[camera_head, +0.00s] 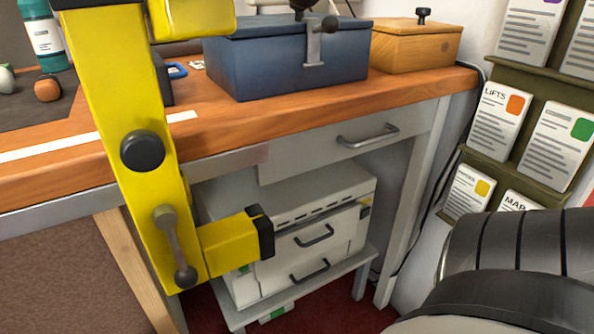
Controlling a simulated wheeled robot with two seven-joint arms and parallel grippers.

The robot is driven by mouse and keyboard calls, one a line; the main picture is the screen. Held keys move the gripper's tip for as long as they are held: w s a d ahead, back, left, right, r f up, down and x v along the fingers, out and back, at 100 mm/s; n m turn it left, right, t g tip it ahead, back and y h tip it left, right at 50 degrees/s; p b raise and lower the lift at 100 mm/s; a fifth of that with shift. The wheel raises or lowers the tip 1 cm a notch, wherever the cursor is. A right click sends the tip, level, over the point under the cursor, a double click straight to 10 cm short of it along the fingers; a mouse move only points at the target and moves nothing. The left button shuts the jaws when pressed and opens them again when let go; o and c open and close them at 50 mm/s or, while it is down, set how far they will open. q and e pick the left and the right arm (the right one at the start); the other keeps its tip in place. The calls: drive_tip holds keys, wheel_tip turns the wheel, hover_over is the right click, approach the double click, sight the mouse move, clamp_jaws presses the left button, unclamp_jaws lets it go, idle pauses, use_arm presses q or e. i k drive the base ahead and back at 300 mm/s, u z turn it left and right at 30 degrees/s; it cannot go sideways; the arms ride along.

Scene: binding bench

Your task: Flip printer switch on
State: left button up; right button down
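The printer (340,195) is a pale box with two front drawers with dark handles. It stands under the bench on a low shelf (357,262). A yellow post with a side arm (222,249) crosses in front of the printer's left side and hides part of it. A small green patch (244,269) shows low on the printer's left side, but I cannot tell if it is the switch. I make out no switch clearly, nor whether it is on or off. Neither of my grippers is in view.
The wooden bench (225,136) has a grey drawer (300,158) above the printer. A blue box (285,62) and wooden box (416,47) stand on top. A leaflet rack (530,87) is at right. A large dark, ribbed shape (520,243) fills the lower right.

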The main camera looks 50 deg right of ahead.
sight(365, 213)
drive_tip(key=u, duration=0.95)
drive_tip(key=i, duration=0.1)
drive_tip(key=z, duration=4.65)
drive_tip(key=i, duration=0.55)
drive_tip(key=u, duration=0.75)
